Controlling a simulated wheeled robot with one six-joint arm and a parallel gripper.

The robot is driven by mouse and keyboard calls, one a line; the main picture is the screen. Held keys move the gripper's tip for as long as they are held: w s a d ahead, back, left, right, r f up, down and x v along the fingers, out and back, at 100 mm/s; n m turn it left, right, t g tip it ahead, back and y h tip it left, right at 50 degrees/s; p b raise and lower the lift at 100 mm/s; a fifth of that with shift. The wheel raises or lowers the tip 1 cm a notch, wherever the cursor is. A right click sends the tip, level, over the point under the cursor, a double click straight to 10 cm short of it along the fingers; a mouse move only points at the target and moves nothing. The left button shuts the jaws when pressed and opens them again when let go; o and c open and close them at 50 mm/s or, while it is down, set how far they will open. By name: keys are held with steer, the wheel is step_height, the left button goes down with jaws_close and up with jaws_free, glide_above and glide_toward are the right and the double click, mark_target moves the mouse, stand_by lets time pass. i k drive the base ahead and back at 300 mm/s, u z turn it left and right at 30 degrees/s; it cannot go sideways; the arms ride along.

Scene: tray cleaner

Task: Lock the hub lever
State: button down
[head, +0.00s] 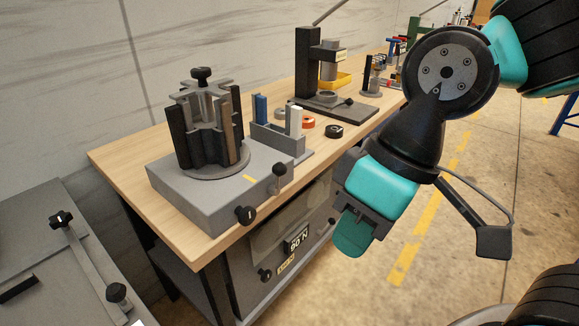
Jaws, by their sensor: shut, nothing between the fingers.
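A grey box-shaped base (190,196) stands on the near left part of the workbench. On it is a round hub fixture (205,130) with upright dark and brown blocks and a black knob on top. A short lever with a dark ball knob (279,170) stands upright at the base's right side, likely the hub lever. Another black knob (244,215) sticks out from the base's front corner. My gripper (354,235) is shut and empty, pointing down beside the bench's front edge, right of the lever and apart from it.
A grey panel (50,265) lies at left. The floor right of the bench is clear.

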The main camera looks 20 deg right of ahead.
mark_target(280, 169)
steer(key=z, duration=2.15)
steer(key=i, duration=0.35)
steer(key=u, duration=2.65)
